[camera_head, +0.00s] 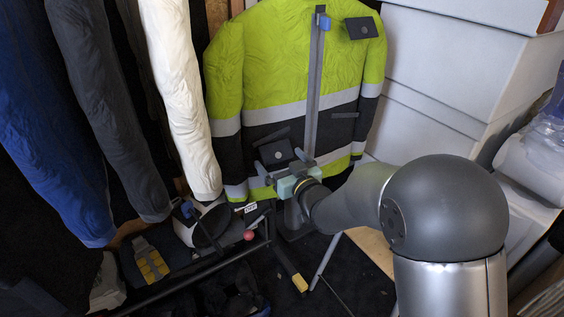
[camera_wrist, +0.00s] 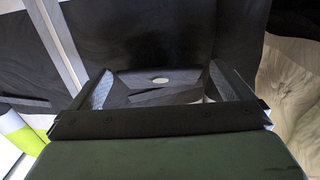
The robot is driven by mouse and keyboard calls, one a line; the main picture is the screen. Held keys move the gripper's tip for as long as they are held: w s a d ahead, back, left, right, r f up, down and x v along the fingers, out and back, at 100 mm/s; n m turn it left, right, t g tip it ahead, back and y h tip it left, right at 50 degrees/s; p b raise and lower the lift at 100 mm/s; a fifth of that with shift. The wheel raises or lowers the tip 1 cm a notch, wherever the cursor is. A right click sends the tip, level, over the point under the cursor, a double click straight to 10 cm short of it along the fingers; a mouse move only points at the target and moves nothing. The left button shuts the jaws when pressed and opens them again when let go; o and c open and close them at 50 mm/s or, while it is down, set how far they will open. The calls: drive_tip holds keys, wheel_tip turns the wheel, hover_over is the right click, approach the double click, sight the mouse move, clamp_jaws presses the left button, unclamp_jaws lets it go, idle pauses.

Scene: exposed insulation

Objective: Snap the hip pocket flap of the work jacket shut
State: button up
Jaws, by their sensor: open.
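The work jacket (camera_head: 285,60) hangs facing me, yellow-green above and dark below, with grey reflective bands. Its dark hip pocket flap (camera_head: 275,152) is low on the left half and carries a small round light snap. My gripper (camera_head: 280,165) is just below and in front of this flap, fingers spread. In the wrist view, my gripper (camera_wrist: 158,76) is open, with a finger on each side of the flap (camera_wrist: 135,78) and its pale oval snap. I cannot tell whether the fingers touch the flap or whether the snap is fastened.
A chest flap (camera_head: 361,28) is at upper right. White, grey and blue sleeves (camera_head: 180,90) hang left. Pale bins (camera_head: 450,70) stand right. Tools and a red ball (camera_head: 249,235) lie below.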

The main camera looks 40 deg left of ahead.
drive_tip(key=c, duration=0.9)
drive_tip(key=y+b, duration=0.1)
drive_tip(key=b, duration=0.4)
drive_tip(key=a+f+t+y+b, duration=0.1)
drive_tip(key=b, duration=0.4)
drive_tip(key=shift+w+f+y+b, duration=0.2)
drive_tip(key=shift+w+y+b, duration=0.05)
drive_tip(key=shift+y+b, duration=0.1)
drive_tip(key=shift+r, duration=0.15)
drive_tip(key=o, duration=0.9)
drive_tip(key=shift+d, duration=0.1)
drive_tip(key=p+v, duration=0.2)
drive_tip(key=v, duration=1.5)
drive_tip(key=shift+s+f, duration=0.2)
drive_tip(key=shift+f, duration=0.05)
